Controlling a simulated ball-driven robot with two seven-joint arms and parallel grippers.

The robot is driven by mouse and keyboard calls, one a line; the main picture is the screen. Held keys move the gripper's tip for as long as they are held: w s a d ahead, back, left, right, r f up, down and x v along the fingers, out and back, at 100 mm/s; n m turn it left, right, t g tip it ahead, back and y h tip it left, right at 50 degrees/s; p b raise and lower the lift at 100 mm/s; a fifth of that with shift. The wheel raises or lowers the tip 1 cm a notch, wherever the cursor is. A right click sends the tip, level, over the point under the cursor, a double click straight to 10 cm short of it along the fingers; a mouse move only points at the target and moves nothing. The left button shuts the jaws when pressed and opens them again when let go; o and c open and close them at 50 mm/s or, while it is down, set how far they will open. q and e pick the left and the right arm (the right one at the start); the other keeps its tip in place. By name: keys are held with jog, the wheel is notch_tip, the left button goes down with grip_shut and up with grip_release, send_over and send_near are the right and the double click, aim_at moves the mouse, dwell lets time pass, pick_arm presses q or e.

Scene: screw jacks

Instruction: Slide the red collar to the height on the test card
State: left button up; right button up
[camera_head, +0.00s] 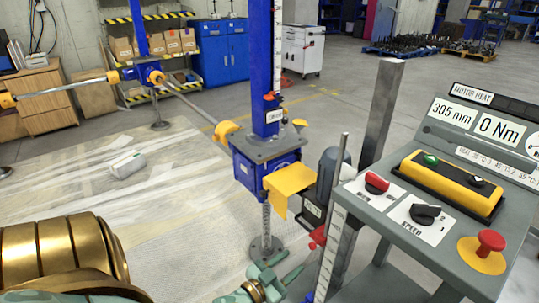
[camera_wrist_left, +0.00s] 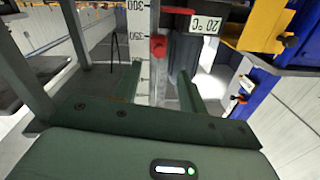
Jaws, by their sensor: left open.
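The red collar (camera_head: 318,236) sits beside the upright graduated scale (camera_head: 332,256), low at the right of the jack in the head view. My left gripper (camera_head: 277,278) is open, left of and below the collar in the head view. In the left wrist view its fingers (camera_wrist_left: 160,78) stand apart, either side of the scale, with the collar slightly above the fingertips. I cannot make out a test card. My right gripper is not in view.
The blue screw jack (camera_head: 262,180) with a yellow plate (camera_head: 291,180) stands left of the scale. The grey console (camera_head: 425,180) reads 305 mm and 0 Nm and carries knobs and a red button (camera_head: 491,241). A grey post (camera_head: 381,110) rises behind. Floor at left is mostly clear.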

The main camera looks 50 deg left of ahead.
pick_arm(q)
jog(key=s, duration=0.6)
jog(key=shift+s+p, duration=0.3)
jog(key=shift+p, duration=0.15)
